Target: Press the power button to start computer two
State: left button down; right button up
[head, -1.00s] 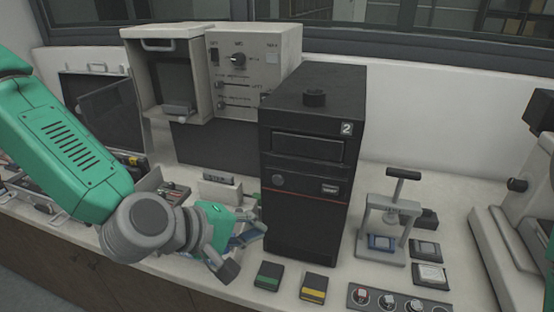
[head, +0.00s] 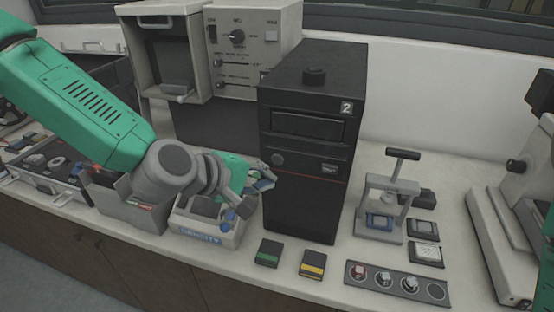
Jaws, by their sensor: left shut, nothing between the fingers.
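Computer two (head: 305,200) is a black tower marked with a white "2" at its upper right front. It stands upright on the counter in the middle of the head view. A small round button (head: 277,160) sits at the left of its front panel, below the drive slot. My left gripper (head: 268,184) is shut and empty at the tower's left front edge, a little below and left of the button. I cannot tell whether it touches the case. My right gripper is not in view.
A small mounting press (head: 388,205) stands right of the tower. Green (head: 268,253) and yellow (head: 312,264) blocks and a grey tray with round pieces (head: 398,284) lie in front. A labelled bin (head: 207,233) sits under my left wrist. A beige control unit (head: 240,50) stands behind.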

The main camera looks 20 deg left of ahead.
pick_arm(q)
jog(key=shift+w+d, duration=0.1)
jog(key=shift+w, duration=1.45)
jog(key=shift+w+r, duration=0.1)
jog(key=shift+w, duration=0.25)
jog(key=shift+w, duration=0.35)
dwell(1.0)
jog(key=shift+s, duration=0.8)
jog(key=shift+s, duration=0.1)
jog(key=s, duration=0.4)
jog(key=shift+s, duration=0.35)
